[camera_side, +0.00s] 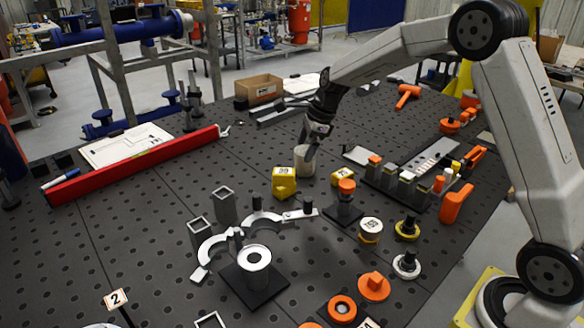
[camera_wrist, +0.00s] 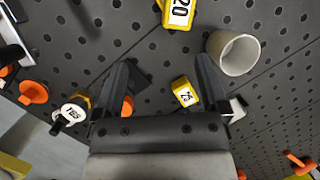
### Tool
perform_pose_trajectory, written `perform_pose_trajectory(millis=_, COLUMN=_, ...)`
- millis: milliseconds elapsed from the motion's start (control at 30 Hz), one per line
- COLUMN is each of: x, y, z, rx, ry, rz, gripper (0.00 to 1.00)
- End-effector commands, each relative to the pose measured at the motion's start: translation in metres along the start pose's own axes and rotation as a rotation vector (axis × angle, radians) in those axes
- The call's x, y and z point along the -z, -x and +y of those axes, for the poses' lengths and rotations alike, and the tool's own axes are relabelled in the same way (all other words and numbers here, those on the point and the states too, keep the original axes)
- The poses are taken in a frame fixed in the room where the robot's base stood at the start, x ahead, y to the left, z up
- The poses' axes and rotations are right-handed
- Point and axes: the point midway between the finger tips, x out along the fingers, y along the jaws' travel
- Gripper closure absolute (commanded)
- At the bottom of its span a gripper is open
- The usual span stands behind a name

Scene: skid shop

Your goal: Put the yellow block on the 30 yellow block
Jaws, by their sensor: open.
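A yellow block with a black-on-white number label (camera_side: 284,174) sits on top of another yellow block (camera_side: 284,191), left of the white cup. In the wrist view the labelled block (camera_wrist: 179,13) reads like 20, at the top edge; the lower block is mostly hidden. A smaller yellow block (camera_side: 342,175) lies apart to the right; in the wrist view it (camera_wrist: 185,92) lies near the right finger, its label hard to read. My gripper (camera_side: 309,148) points down by the cup; its fingers (camera_wrist: 164,60) are apart with nothing held between them.
The white cup (camera_side: 305,161) stands close to my gripper and right of the stack; it also shows in the wrist view (camera_wrist: 235,53). A parts rack (camera_side: 410,185) stands to the right.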

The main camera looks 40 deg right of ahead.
Motion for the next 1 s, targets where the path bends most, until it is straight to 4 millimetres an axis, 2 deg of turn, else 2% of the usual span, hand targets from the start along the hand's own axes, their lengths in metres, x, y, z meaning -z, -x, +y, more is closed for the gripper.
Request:
perform_pose_trajectory(millis=467, x=0.028, y=0.006, z=0.107, rx=-0.026, ry=0.899, rz=0.138, gripper=0.06)
perform_pose_trajectory(millis=800, x=0.06, y=0.009, z=0.19, rx=-0.097, ry=1.581, rz=0.203, gripper=0.06)
perform_pose_trajectory(millis=1000, x=0.078, y=0.01, z=0.231, rx=-0.143, ry=1.921, rz=0.219, gripper=0.06)
